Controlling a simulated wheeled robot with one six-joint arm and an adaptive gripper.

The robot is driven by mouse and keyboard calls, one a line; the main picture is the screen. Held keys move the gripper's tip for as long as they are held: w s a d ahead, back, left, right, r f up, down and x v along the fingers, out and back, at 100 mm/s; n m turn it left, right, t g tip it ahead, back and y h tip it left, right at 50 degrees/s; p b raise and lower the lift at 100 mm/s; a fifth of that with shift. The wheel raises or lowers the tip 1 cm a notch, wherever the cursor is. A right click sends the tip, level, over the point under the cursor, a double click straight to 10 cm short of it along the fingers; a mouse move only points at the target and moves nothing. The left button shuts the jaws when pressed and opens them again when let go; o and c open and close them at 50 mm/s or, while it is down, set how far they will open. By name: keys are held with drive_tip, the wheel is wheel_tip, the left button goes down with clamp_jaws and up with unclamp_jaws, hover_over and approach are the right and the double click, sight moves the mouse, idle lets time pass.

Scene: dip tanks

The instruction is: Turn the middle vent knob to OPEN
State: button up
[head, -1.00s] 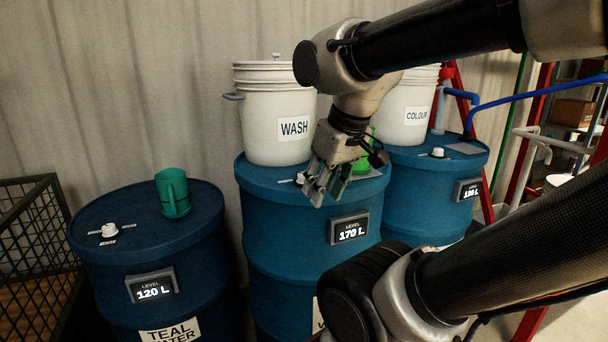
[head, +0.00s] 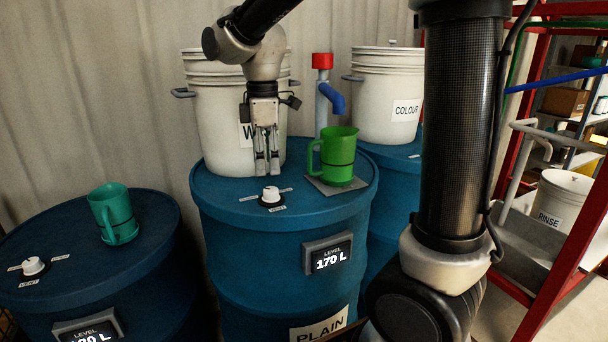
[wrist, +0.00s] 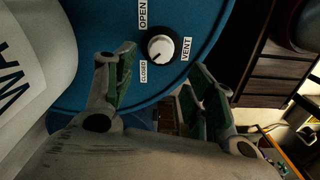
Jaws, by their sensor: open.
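The middle vent knob (head: 270,194) is a small white knob with a dark base on top of the middle blue drum (head: 225,213). In the wrist view the knob (wrist: 160,48) shows a dark mark toward its lower left, on the side of the CLOSED label (wrist: 143,72). The OPEN label (wrist: 143,14) is above it and the VENT label (wrist: 186,49) to its right. My gripper (head: 267,172) points down, open and empty, just behind and above the knob in the head view. In the wrist view its fingers (wrist: 158,72) are on either side, apart from the knob.
A white WASH bucket (head: 215,125) stands close behind my gripper. A green jug (head: 338,158) stands on a grey plate right of the knob. A red-capped pipe (head: 322,95) rises behind. The left drum (head: 150,235) carries a teal jug (head: 113,215) and its own knob (head: 33,266).

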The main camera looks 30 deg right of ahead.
sight(271, 189)
drive_tip(key=shift+w+d+r+n, duration=0.1)
drive_tip(key=shift+d+r+n, duration=0.2)
drive_tip(key=shift+n, duration=0.8)
drive_tip(key=shift+f, duration=0.2)
drive_tip(key=shift+n, duration=0.3)
wheel_tip(271, 189, down, 8)
drive_tip(key=shift+r, duration=0.25)
drive_tip(key=c, duration=1)
drive_tip(key=shift+c, duration=0.2)
